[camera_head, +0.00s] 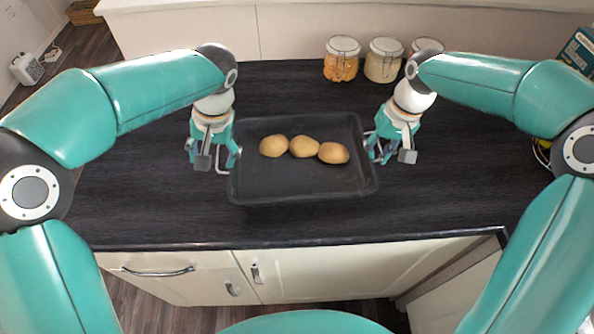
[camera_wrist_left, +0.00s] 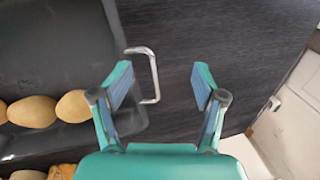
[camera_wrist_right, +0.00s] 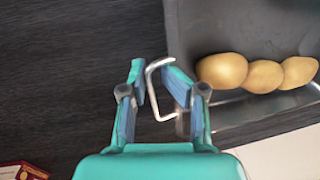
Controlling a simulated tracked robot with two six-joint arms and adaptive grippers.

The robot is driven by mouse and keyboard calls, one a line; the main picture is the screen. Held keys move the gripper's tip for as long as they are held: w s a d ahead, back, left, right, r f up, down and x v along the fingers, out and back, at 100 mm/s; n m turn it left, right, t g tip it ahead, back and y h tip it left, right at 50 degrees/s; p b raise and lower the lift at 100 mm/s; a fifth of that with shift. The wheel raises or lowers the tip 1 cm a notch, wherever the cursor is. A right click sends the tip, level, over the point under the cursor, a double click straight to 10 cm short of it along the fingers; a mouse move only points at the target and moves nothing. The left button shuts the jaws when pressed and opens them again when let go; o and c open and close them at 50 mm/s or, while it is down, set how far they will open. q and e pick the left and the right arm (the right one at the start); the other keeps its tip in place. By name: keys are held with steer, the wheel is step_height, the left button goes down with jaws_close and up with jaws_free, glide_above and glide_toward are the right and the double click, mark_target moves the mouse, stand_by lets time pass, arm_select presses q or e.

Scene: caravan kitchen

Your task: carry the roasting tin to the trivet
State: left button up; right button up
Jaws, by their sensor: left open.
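The dark roasting tin (camera_head: 300,185) is on the black worktop in the head view, with three potatoes (camera_head: 304,147) in a row inside it. It has a metal wire handle at each short end. My left gripper (camera_head: 213,160) is open at the left handle; in the left wrist view the handle (camera_wrist_left: 154,75) stands between the spread fingers, nearer one of them. My right gripper (camera_head: 388,150) is at the right handle; in the right wrist view the handle (camera_wrist_right: 152,90) lies between its closer-set fingers, and whether they grip it is unclear. I cannot make out a trivet.
Several lidded glass jars (camera_head: 341,60) stand at the back of the worktop (camera_head: 300,90). Boxed and yellow items show partly at the far right, behind my right arm. The worktop left of the tin is clear. Its front edge runs above cream cupboards (camera_head: 330,270).

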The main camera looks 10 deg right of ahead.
arm_select(q)
steer(key=v, duration=0.4)
steer(key=shift+r, duration=0.35)
arm_select(e)
steer(key=o, duration=0.9)
steer(key=shift+r, duration=0.1)
steer(key=r, duration=0.3)
steer(key=d+r, duration=0.1)
steer(key=r, duration=0.3)
steer(key=d+r, duration=0.1)
steer(key=r, duration=0.3)
steer(key=shift+r, duration=0.25)
steer(key=shift+s+d, duration=0.1)
